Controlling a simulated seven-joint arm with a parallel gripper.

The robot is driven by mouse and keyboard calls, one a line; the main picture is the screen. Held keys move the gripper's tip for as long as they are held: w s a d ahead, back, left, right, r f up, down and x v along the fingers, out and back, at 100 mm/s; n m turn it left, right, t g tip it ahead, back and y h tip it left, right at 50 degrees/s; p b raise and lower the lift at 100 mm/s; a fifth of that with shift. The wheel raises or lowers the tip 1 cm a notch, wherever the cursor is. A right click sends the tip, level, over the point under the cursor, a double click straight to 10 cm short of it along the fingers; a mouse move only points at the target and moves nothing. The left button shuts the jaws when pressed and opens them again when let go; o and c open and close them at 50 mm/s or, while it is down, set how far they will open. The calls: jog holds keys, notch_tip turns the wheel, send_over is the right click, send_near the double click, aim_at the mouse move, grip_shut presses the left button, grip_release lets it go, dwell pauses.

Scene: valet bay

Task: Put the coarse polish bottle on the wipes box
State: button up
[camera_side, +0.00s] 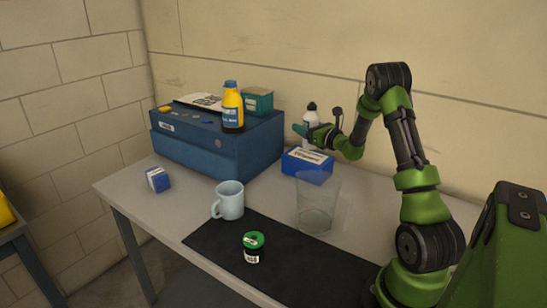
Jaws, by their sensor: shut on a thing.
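My gripper (312,131) is at the back of the table, seen from the side, and is shut on a white bottle (310,116) with a dark cap. The bottle is upright, and my gripper hides part of its middle. I cannot read its label. A blue box with a white label, seemingly the wipes box (306,170), stands on the table below the bottle in the picture. I cannot tell whether the bottle's base touches the box top, is above it or is behind it.
A large blue case (210,150) at the back left bears a yellow bottle (232,107), a teal box (258,100) and small items. A clear container (318,200), mug (229,200), green-lidded jar (253,248) and small blue box (158,179) stand in front. The dark mat (300,270) is mostly bare.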

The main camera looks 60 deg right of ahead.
jog(key=shift+w+d+f, duration=0.15)
jog(key=shift+f, duration=0.7)
jog(key=shift+w+d+f, duration=0.1)
jog(key=shift+f, duration=0.75)
jog(key=shift+f, duration=0.15)
jog(key=o, duration=1.3)
